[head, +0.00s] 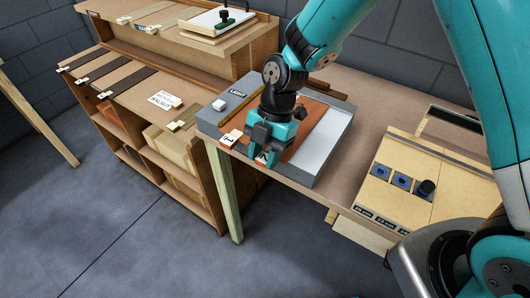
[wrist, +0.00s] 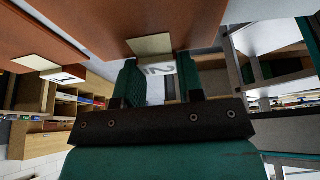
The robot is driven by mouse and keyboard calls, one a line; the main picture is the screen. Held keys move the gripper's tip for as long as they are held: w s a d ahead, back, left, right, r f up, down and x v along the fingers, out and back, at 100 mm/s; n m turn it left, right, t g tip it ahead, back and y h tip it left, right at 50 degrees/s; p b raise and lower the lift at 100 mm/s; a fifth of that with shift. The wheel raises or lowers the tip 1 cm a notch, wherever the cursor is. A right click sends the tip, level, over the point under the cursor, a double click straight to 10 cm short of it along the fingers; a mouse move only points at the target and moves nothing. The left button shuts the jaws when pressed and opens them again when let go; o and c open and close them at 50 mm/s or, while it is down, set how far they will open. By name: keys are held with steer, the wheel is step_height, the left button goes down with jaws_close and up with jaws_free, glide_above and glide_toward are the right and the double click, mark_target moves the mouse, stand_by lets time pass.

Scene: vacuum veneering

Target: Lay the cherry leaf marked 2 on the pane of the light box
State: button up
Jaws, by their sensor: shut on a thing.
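My gripper (head: 266,158) is shut on the pale tag of the cherry leaf marked 2, at the front edge of the light box (head: 207,117). The tag (wrist: 158,68) shows between my fingers in the wrist view, and the reddish-brown leaf (wrist: 140,18) runs on beyond it. In the head view this leaf (head: 306,137) stretches back over the box's pale pane (head: 322,150); my gripper hides part of it. I cannot tell whether it touches the pane. To its left, a leaf with the tag marked 1 (head: 231,138) is at the box, mostly behind my gripper.
A small white block (head: 219,105) sits on the box's left rim. A shelf unit (head: 165,185) with dark veneer strips (head: 128,80) and white cards (head: 164,101) stands left. Bare bench (head: 372,112) shows between.

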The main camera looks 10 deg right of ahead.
steer(key=shift+f+b, duration=0.15)
steer(key=shift+b, duration=0.15)
stand_by(0.5)
steer(key=o, duration=1.1)
steer(key=b+v, duration=0.1)
steer(key=v, duration=1.6)
steer(key=shift+d+r, duration=0.1)
steer(key=shift+r, duration=0.1)
steer(key=s+m+t, duration=0.1)
steer(key=s+m, duration=0.5)
steer(key=s+d+r+m+t, duration=0.1)
steer(key=s+m, duration=0.6)
steer(key=s+d+r+m+t+y, duration=0.1)
steer(key=s+m, duration=0.6)
steer(key=shift+s+d+r, duration=0.15)
steer(key=shift+s+r, duration=0.05)
